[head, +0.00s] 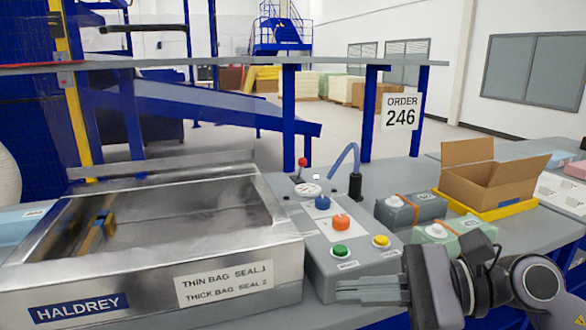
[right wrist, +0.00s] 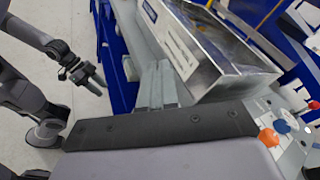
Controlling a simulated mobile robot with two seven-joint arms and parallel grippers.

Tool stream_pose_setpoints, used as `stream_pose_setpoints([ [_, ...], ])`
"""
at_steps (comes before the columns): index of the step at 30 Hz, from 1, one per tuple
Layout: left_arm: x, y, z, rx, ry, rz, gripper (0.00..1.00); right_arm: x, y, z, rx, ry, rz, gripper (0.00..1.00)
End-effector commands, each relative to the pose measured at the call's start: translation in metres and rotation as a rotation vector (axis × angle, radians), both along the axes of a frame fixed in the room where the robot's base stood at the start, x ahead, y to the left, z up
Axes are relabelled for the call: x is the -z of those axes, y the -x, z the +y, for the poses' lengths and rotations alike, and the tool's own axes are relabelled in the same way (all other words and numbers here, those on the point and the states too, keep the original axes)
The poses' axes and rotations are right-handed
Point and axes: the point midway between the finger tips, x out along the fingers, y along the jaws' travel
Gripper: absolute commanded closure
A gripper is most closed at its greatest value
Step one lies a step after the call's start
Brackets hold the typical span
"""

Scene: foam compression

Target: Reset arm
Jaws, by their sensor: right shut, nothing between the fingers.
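My right gripper (head: 340,290) is in the lower right of the head view, its fingers pointing left in front of the control box. The fingers are together and empty; they also show in the right wrist view (right wrist: 155,85). My left gripper (right wrist: 95,82) is at the left of the right wrist view, hanging over the floor away from the bench. Its finger gap is too small to judge, and it is outside the head view. The control box (head: 322,262) has green, orange, blue and yellow buttons and a red-knobbed lever (head: 302,164).
A steel Haldrey sealing machine (head: 150,295) fills the left of the bench. Bags with white valves (head: 395,200) and an open cardboard box (head: 490,180) in a yellow tray (head: 530,205) stand at the right. An order sign (head: 401,112) hangs on a blue post.

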Motion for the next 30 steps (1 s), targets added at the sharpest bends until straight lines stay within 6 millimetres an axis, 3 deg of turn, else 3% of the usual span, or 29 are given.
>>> stream_pose_setpoints([
  [5,-0.010,0.001,0.003,0.001,-0.009,-0.005,0.57,-0.007,-0.002,0.005,0.065,-0.435,0.541,1.00],
  [11,-0.014,0.004,0.006,-0.002,-0.016,0.000,0.57,0.016,-0.026,-0.021,0.166,-0.916,1.173,1.00],
  [14,-0.017,0.005,0.007,-0.002,-0.021,-0.001,0.57,0.047,-0.036,-0.042,0.225,-1.166,1.488,1.00],
  [17,-0.020,0.005,0.009,-0.004,-0.024,-0.003,0.57,0.091,-0.039,-0.064,0.292,-1.429,1.794,1.00],
  [20,-0.025,0.005,0.010,-0.005,-0.028,-0.006,0.57,0.145,-0.030,-0.085,0.366,-1.712,2.081,1.00],
  [23,-0.029,0.005,0.011,-0.006,-0.031,-0.008,0.57,0.204,-0.006,-0.103,0.445,-2.022,2.336,1.00],
  [24,-0.030,0.005,0.011,-0.006,-0.032,-0.009,0.57,0.227,0.008,-0.109,-0.437,1.978,-2.227,1.00],
  [27,-0.031,0.006,0.011,-0.007,-0.031,-0.010,0.57,0.277,0.046,-0.118,-0.410,1.826,-1.914,1.00],
  [30,-0.031,0.008,0.011,-0.008,-0.033,-0.006,0.57,0.310,0.080,-0.121,-0.384,1.719,-1.689,1.00],
])
